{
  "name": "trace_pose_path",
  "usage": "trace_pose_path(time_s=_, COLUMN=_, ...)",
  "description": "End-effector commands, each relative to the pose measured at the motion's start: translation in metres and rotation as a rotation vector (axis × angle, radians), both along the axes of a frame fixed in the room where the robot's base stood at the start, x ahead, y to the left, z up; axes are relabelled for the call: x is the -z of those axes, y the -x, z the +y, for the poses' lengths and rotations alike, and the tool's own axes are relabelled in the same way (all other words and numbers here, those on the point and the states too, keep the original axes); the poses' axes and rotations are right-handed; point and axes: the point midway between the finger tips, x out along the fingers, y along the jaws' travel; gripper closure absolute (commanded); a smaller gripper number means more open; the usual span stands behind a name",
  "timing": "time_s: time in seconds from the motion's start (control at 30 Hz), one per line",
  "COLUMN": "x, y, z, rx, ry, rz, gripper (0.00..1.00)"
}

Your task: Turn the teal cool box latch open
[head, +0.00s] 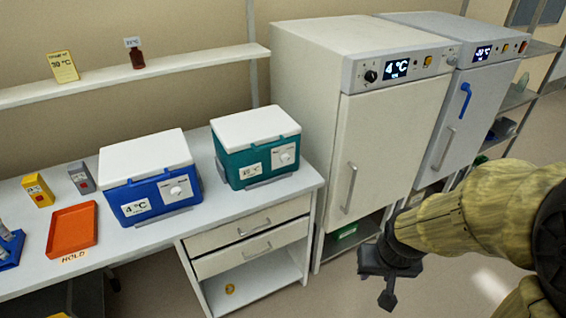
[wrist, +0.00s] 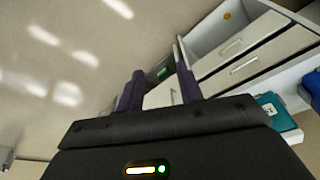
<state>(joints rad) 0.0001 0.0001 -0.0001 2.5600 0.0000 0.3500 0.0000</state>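The teal cool box (head: 256,147) stands on the white bench near its right end, with a white lid that is down. Its latch, a round white dial (head: 286,154), is on the front face beside a temperature label. Part of the teal box also shows at the right edge of the wrist view (wrist: 276,108). My gripper (head: 377,284) is in front of the tall white fridge, low and to the right of the bench, well apart from the box. In the wrist view its two fingers (wrist: 162,90) stand apart with nothing seen between them.
A blue cool box (head: 150,186) with a similar dial stands left of the teal one. An orange tray (head: 72,229) lies further left. Drawers (head: 247,229) are under the bench. The white fridge (head: 385,150) stands right of the bench. The floor in front is clear.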

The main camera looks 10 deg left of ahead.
Motion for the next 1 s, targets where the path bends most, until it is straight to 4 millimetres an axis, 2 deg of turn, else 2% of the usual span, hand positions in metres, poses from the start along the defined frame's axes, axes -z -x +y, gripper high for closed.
trace_pose_path(time_s=0.07, x=0.0, y=0.0, z=0.0, rx=0.0, ry=0.0, rz=0.0, gripper=0.6)
trace_pose_path(time_s=0.13, x=0.001, y=-0.002, z=0.0, rx=-0.001, ry=0.001, rz=-0.005, gripper=0.46)
trace_pose_path(time_s=0.27, x=0.012, y=-0.024, z=0.0, rx=-0.009, ry=0.008, rz=-0.059, gripper=0.45)
trace_pose_path(time_s=0.37, x=0.028, y=-0.062, z=0.002, rx=-0.029, ry=0.015, rz=-0.158, gripper=0.45)
trace_pose_path(time_s=0.47, x=0.045, y=-0.116, z=0.01, rx=-0.061, ry=0.006, rz=-0.305, gripper=0.45)
trace_pose_path(time_s=0.6, x=0.067, y=-0.194, z=0.032, rx=-0.118, ry=-0.052, rz=-0.535, gripper=0.45)
trace_pose_path(time_s=0.7, x=0.079, y=-0.241, z=0.054, rx=-0.164, ry=-0.126, rz=-0.693, gripper=0.45)
trace_pose_path(time_s=0.8, x=0.09, y=-0.28, z=0.079, rx=-0.21, ry=-0.225, rz=-0.844, gripper=0.45)
trace_pose_path(time_s=0.9, x=0.1, y=-0.31, z=0.103, rx=-0.253, ry=-0.346, rz=-0.985, gripper=0.45)
trace_pose_path(time_s=1.0, x=0.105, y=-0.328, z=0.124, rx=-0.29, ry=-0.467, rz=-1.099, gripper=0.45)
